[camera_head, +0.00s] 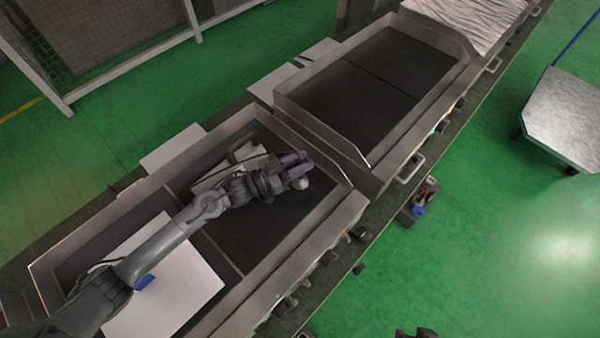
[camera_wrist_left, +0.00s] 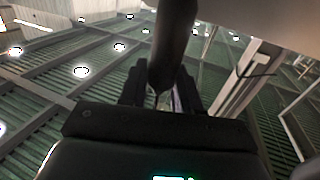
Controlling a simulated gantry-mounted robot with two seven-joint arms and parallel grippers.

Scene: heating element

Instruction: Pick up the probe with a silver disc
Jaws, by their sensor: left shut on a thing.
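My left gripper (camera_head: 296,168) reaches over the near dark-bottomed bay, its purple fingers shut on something. A small pale silver round piece (camera_head: 300,184) shows at the fingertips; it may be the probe's disc. In the left wrist view a thick dark rod-like shape (camera_wrist_left: 174,45) rises between the fingers (camera_wrist_left: 160,95). It looks like the held probe, but I cannot make out its disc there. My right gripper cannot be made out.
A pale box-like object (camera_head: 245,153) lies in the bay behind my arm. The raised metal rim (camera_head: 318,222) surrounds the bay. The far bay (camera_head: 375,75) is empty.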

